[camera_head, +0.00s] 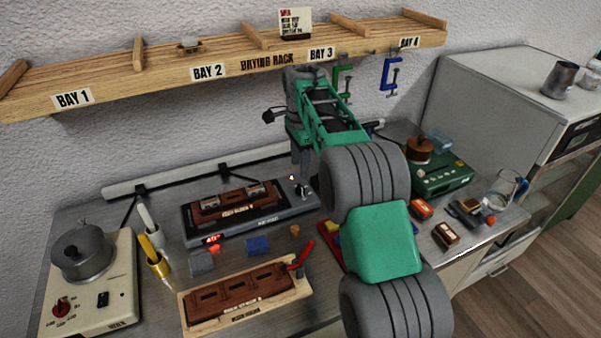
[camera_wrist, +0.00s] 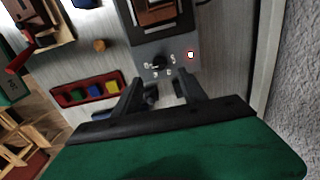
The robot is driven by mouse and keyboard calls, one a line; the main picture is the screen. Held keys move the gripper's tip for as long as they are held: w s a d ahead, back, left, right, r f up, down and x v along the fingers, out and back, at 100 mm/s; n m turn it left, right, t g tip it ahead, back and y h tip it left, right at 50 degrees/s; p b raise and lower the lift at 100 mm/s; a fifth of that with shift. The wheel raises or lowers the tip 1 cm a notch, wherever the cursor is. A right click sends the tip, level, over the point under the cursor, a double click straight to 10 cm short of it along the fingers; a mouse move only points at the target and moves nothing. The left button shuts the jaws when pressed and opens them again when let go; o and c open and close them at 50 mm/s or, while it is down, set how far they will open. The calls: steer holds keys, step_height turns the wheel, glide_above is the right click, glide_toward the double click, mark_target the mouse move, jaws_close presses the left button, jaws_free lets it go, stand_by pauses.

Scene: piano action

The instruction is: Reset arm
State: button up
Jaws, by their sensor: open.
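My arm, green and grey, reaches from the lower right over the steel worktop in the head view. My gripper (camera_head: 304,172) hangs near the right end of the grey hot plate (camera_head: 255,220). In the wrist view my gripper (camera_wrist: 163,88) shows two dark fingers spread apart with nothing between them. The hot plate's knob end (camera_wrist: 165,60) lies just beyond the fingertips. A brown block mould with two metal pieces (camera_head: 235,204) rests on the hot plate. Part of the gripper is hidden by the arm in the head view.
A wooden drying rack (camera_head: 240,62) with labelled bays runs along the wall above. Green (camera_head: 342,80) and blue (camera_head: 391,75) clamps hang under it. A second brown mould (camera_head: 240,292) lies in front. A red tray (camera_wrist: 88,94) holds coloured blocks. A pot (camera_head: 82,250) stands left.

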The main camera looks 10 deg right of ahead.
stand_by(0.3)
steer(key=s+r+n+t, duration=0.1)
steer(key=s+r+n, duration=0.25)
steer(key=s, duration=0.45)
steer(key=s+r+n+t, duration=0.1)
steer(key=s+r+n, duration=0.2)
steer(key=s+n, duration=0.3)
steer(key=s+f+n, duration=0.3)
steer(key=s, duration=0.5)
steer(key=s+f+n+t, duration=0.1)
steer(key=s+f+n, duration=0.2)
steer(key=s, duration=0.5)
steer(key=shift+s+n+t, duration=0.25)
steer(key=shift+n+t, duration=0.05)
steer(key=shift+n, duration=0.15)
